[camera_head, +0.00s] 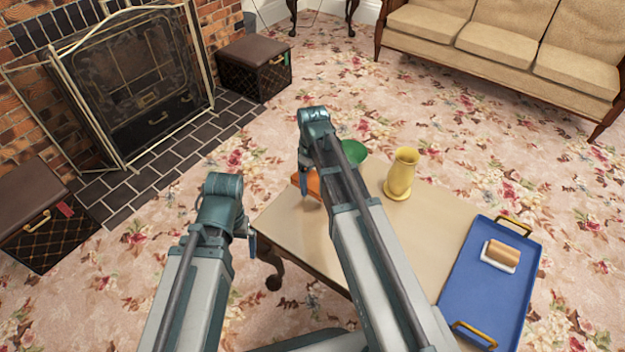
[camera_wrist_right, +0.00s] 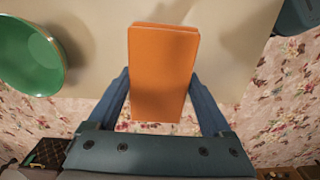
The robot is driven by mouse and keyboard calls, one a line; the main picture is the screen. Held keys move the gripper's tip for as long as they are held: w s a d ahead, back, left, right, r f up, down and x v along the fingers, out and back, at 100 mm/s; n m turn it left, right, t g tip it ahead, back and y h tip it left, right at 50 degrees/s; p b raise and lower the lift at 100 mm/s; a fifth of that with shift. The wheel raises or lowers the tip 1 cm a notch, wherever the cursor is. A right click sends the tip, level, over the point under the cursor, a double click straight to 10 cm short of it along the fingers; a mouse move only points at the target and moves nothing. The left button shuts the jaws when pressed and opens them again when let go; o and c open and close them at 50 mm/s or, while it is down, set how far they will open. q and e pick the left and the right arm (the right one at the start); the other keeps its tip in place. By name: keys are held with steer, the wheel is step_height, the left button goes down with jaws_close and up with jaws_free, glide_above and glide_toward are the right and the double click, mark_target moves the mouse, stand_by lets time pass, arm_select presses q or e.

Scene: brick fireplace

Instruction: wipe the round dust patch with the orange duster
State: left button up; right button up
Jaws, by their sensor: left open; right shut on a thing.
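The orange duster (camera_head: 311,188) is at the far left part of the table (camera_head: 290,232), partly hidden by my right arm. In the right wrist view the duster (camera_wrist_right: 162,62) is a flat orange block between the fingers of my right gripper (camera_wrist_right: 158,95), which is shut on it. The duster overlaps the table edge in that view; I cannot tell whether it touches the top. My left gripper (camera_head: 251,236) is open and empty at the table's left edge. I cannot make out the round dust patch; my right arm covers part of the tabletop.
A green bowl (camera_head: 354,152) and a yellow vase (camera_head: 402,174) stand along the table's far edge. A blue tray (camera_head: 480,290) with brass handles holds a brown-topped white block (camera_head: 501,256) at the right. The tabletop between vase and tray is clear. A fireplace screen (camera_head: 140,85) stands at the back left.

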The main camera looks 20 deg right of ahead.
step_height(320, 180, up, 3)
steer(key=p, duration=0.3)
stand_by(0.7)
